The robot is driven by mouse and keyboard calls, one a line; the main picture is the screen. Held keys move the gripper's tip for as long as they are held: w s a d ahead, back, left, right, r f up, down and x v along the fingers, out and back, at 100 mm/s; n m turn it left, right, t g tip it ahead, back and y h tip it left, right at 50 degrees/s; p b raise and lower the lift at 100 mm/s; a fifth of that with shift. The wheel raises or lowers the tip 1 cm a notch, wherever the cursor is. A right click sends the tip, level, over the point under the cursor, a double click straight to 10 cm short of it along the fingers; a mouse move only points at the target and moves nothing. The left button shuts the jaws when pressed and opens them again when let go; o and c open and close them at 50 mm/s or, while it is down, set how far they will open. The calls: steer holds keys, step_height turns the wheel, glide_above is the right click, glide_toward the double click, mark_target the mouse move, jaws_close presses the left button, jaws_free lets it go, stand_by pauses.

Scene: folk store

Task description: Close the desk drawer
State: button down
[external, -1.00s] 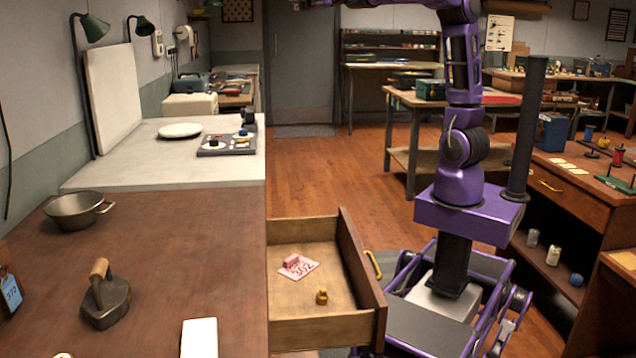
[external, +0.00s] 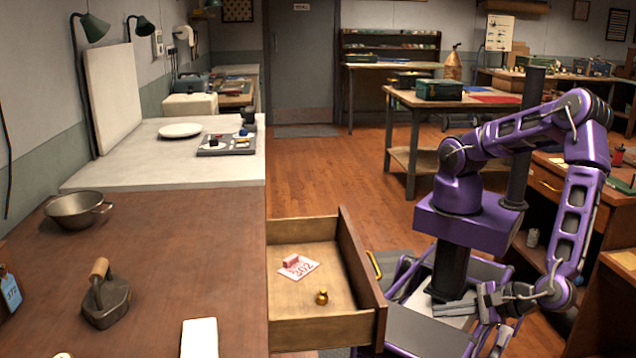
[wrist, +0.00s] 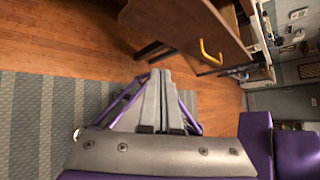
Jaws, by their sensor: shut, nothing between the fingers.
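The desk drawer (external: 318,327) is pulled far out of the brown desk (external: 165,260) in the external view. A pink tag marked 302 (external: 299,268) and a small brass weight (external: 322,297) lie in it. Its yellow handle (external: 374,265) is on the front panel, facing my base. My gripper (external: 440,309) is shut and empty, low and to the right of the drawer front, apart from it. In the wrist view my gripper (wrist: 160,78) points toward the drawer's front panel (wrist: 185,22), with the yellow handle (wrist: 210,52) ahead and to the right.
A metal pan (external: 76,210) and an old iron (external: 106,298) stand on the desk top. A wooden workbench (external: 545,185) stands behind my arm on the right. The wood floor (external: 335,185) beyond the drawer is clear. A grey striped mat (wrist: 35,125) lies below my gripper.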

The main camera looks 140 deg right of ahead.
mark_target(291, 289)
steer(key=s+d+f+n+g+h, duration=0.1)
steer(key=s+d+f+n+h, duration=0.25)
steer(key=s, duration=0.35)
steer(key=s+d+f+n+h, duration=0.2)
steer(key=s+d+h, duration=0.15)
steer(key=s, duration=0.35)
steer(key=w+d+r+b, duration=0.1)
steer(key=w+d+r, duration=0.1)
steer(key=d, duration=1)
steer(key=shift+w+d+r+h, duration=0.15)
steer(key=shift+w+d+h, duration=0.15)
steer(key=shift+w, duration=0.05)
steer(key=w+d, duration=1.7)
steer(key=shift+w+d+r, duration=0.1)
steer(key=shift+w+d, duration=0.3)
